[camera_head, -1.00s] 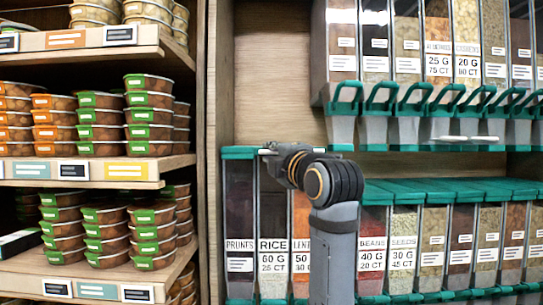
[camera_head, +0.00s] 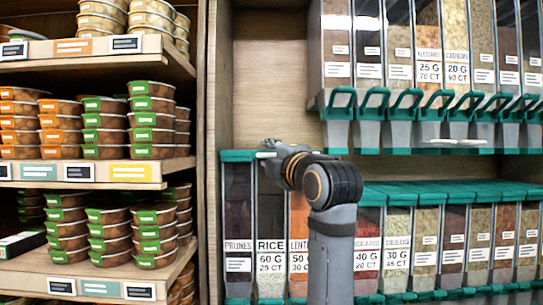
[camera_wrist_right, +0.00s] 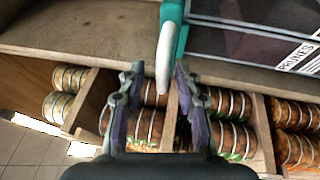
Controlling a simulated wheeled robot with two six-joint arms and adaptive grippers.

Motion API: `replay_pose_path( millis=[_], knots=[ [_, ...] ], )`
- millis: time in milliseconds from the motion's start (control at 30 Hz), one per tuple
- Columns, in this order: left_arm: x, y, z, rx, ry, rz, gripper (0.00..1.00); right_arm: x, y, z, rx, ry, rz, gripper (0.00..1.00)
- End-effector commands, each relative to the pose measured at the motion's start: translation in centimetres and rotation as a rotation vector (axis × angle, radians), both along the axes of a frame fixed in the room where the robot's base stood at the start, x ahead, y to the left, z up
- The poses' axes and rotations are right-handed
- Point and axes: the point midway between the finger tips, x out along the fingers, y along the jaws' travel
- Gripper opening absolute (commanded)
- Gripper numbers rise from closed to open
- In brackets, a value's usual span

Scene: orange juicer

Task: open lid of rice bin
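The rice bin (camera_head: 270,215) is a clear, narrow bin with a RICE label in the lower row in the head view, between the prunes bin (camera_head: 238,210) and the lentils bin (camera_head: 298,215). Its teal lid looks shut, and my arm partly covers it. My right gripper (camera_head: 266,149) is at lid height in front of the rice bin's top. In the right wrist view, the right gripper's fingers (camera_wrist_right: 158,75) are apart, with a pale handle (camera_wrist_right: 164,60) on a teal edge between them. I cannot tell if they touch it. My left gripper is not in view.
An upper row of bins (camera_head: 427,60) with teal handles hangs above right. A wooden shelf (camera_head: 90,170) with stacked food tubs stands at the left, beside a wooden upright (camera_head: 212,120). A bare wood panel (camera_head: 275,70) is above the gripper.

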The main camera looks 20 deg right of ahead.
Motion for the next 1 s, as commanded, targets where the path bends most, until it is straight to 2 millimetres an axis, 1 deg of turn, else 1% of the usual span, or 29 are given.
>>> replay_pose_path(
  millis=[67,167,400,500,600,733,1000],
  knots=[
    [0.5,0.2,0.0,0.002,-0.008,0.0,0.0,-0.4,0.0,-0.1,0.0,0.0,0.0,0.34],
    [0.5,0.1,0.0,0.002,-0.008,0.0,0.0,-1.9,-0.2,-0.3,0.0,-0.002,0.0,0.34],
    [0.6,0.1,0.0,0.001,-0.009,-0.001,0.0,-7.7,-0.9,-1.2,0.001,-0.005,0.0,0.34],
    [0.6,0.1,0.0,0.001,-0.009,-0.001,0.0,-9.7,-1.1,-1.5,0.001,-0.005,0.0,0.34],
    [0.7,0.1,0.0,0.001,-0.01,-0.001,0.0,-11.1,-1.2,-1.7,0.0,-0.004,0.0,0.34],
    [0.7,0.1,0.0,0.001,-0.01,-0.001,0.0,-11.9,-1.3,-1.9,0.0,-0.003,0.0,0.34],
    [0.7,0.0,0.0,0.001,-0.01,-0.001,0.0,-11.9,-1.3,-1.9,0.0,-0.002,0.0,0.34]
  ],
)
